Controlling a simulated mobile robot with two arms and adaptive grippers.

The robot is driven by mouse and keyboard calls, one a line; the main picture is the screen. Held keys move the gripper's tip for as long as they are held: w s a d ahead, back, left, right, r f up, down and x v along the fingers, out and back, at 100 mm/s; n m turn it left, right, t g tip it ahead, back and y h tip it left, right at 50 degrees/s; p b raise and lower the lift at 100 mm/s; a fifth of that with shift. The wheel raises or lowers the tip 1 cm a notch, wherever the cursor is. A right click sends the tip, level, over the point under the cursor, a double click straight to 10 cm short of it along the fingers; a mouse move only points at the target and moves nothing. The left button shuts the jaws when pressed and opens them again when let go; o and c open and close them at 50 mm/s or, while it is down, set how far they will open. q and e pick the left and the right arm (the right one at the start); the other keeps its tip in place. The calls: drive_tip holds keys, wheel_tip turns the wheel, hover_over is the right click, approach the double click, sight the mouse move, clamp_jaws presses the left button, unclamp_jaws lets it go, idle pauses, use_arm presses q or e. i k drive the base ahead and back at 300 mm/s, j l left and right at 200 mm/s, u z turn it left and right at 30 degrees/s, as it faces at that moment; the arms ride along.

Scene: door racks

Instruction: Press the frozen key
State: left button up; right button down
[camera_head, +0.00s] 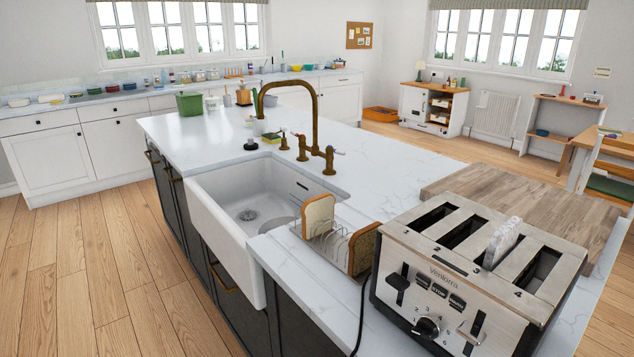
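A silver four-slot toaster (400,240) stands on the white worktop at the lower right, its front facing me. Three small dark keys sit in a slanting row on its front: the left key (422,281), the middle key (439,291) and the right key (457,303). Their lettering is too small to read, so I cannot tell which is the frozen key. A round dial (428,326) is below them, with a dark lever (397,283) to the left. A whitish slice (503,240) sticks up from a right-hand slot. Neither of my grippers is in view.
A wire rack with bread slices (319,214) stands left of the toaster, close beside it. A dark cord runs down the toaster's left side. A wooden board (480,183) lies behind it. The sink (240,190) and brass tap (315,110) are farther left.

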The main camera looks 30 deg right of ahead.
sight(421, 279)
drive_tip(key=k+z, duration=0.1)
drive_tip(key=z, duration=1.75)
